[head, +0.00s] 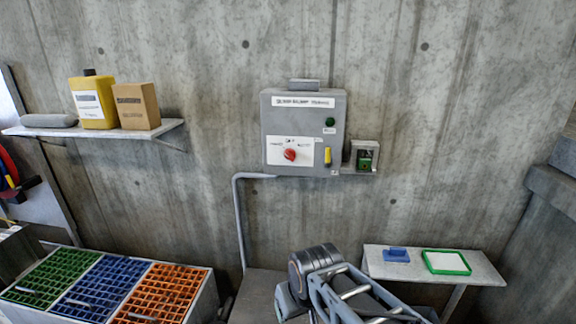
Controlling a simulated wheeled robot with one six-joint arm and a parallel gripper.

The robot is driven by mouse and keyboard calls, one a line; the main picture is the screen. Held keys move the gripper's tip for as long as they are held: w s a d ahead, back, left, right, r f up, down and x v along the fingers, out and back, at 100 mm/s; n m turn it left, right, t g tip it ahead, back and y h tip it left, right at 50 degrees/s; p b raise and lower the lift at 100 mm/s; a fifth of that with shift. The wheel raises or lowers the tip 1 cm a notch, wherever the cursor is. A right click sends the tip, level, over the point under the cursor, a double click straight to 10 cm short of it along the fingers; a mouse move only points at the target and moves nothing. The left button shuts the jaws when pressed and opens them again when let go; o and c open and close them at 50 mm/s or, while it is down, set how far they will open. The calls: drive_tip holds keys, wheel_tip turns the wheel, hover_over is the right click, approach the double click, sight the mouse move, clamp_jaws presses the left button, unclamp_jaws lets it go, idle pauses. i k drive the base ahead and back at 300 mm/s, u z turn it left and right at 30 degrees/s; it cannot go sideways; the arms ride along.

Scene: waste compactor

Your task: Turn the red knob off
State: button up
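The red knob (290,155) sits on a white plate at the lower left of a grey control box (303,120) on the concrete wall. Its pointer direction is too small to tell. Small labels stand above and to both sides of it; they are hard to read. The box also carries a green button (330,122) and a yellow handle (327,156). My arm shows at the bottom centre, below the box and apart from it. My gripper's fingers cannot be made out.
A wall shelf (150,131) at left holds a yellow canister (93,104) and a cardboard box (137,107). Green, blue and orange grated bins (160,293) stand at lower left. A side table (480,270) stands at right. The space before the control box is clear.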

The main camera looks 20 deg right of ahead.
sight(289, 154)
drive_tip(key=z, duration=0.1)
drive_tip(key=k, duration=1)
drive_tip(key=u, duration=1.25)
drive_tip(key=i, duration=0.75)
drive_tip(key=z, duration=0.5)
drive_tip(key=i, duration=0.7)
drive_tip(key=z, duration=0.75)
